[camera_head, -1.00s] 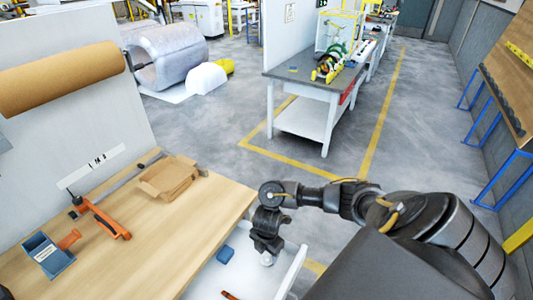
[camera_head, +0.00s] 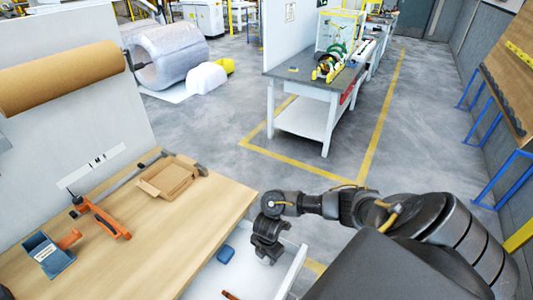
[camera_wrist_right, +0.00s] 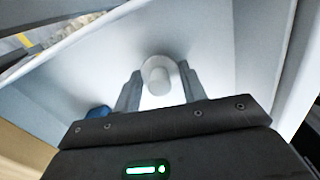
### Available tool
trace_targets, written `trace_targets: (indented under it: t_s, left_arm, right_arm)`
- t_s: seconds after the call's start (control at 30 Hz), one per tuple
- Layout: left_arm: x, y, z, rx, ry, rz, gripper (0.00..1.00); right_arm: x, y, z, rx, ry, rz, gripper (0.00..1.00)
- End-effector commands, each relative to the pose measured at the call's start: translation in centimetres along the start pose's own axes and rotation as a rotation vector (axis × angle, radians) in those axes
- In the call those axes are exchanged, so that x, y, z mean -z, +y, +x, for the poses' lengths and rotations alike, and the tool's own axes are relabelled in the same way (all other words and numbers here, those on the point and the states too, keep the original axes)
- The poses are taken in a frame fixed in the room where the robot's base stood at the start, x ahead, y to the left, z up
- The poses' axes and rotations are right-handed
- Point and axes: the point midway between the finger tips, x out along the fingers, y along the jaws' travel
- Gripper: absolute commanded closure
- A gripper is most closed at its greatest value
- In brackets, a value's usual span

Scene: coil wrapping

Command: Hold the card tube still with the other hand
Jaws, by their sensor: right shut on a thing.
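My right gripper (camera_head: 270,256) is low over the open white drawer (camera_head: 292,270) at the bench's right end. In the right wrist view my right gripper (camera_wrist_right: 160,80) is shut on a short pale cylinder (camera_wrist_right: 158,78) with a wider round end. I cannot tell whether this cylinder is the card tube. In the head view it is hidden behind the gripper. My left gripper is not in view.
A blue object (camera_head: 226,254) lies in the drawer; it also shows in the right wrist view (camera_wrist_right: 98,112). The wooden bench (camera_head: 150,240) holds an orange-handled tool (camera_head: 108,220), an open cardboard box (camera_head: 168,178) and a blue dispenser (camera_head: 48,256). A brown paper roll (camera_head: 60,76) hangs above.

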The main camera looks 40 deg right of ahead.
Motion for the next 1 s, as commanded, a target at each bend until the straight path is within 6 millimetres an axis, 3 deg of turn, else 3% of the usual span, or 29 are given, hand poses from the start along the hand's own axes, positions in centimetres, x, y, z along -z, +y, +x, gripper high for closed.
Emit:
trace_targets:
  t_s: [0.27,0.4,0.5,0.67,0.93,1.0]
  left_arm:
    - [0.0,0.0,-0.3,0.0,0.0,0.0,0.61]
    - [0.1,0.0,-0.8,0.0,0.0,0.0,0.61]
    - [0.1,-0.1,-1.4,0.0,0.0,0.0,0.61]
    - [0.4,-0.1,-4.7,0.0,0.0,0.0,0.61]
    - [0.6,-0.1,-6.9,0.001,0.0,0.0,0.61]
    - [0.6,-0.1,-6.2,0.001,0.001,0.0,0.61]
  right_arm:
    - [0.0,0.1,-1.1,-0.001,0.001,0.0,0.8]
    - [0.0,0.2,-3.5,-0.004,0.0,-0.003,0.8]
    - [1.7,-0.9,-5.8,-0.004,0.003,-0.009,0.8]
    - [4.2,-2.6,-10.7,-0.004,0.0,-0.01,0.8]
    - [9.8,-6.6,-12.9,-0.001,0.002,-0.008,0.8]
    - [10.4,-6.8,-12.6,-0.004,0.002,-0.007,0.8]
